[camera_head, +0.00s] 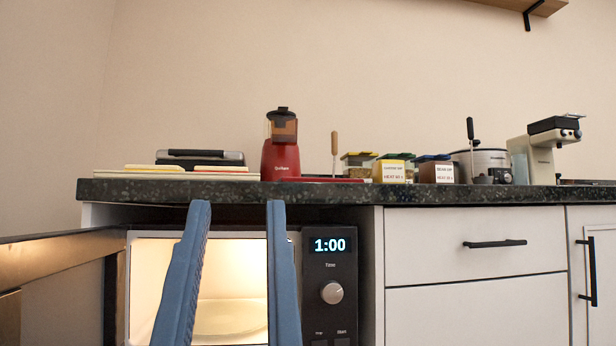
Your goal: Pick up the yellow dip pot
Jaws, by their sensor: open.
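My gripper (238,205) shows as two blue fingers rising from the bottom, left of centre. They are wide apart with nothing between them. The fingertips appear at the height of the counter's front edge, left of the pot and apart from it.
A lit, open microwave (230,285) sits under the counter behind my fingers. A red blender (281,150), a stack of boards (180,170), green-lidded (397,157) and blue-lidded (434,158) pots, two label cards, a slow cooker (487,162) and a coffee machine (545,150) crowd the counter.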

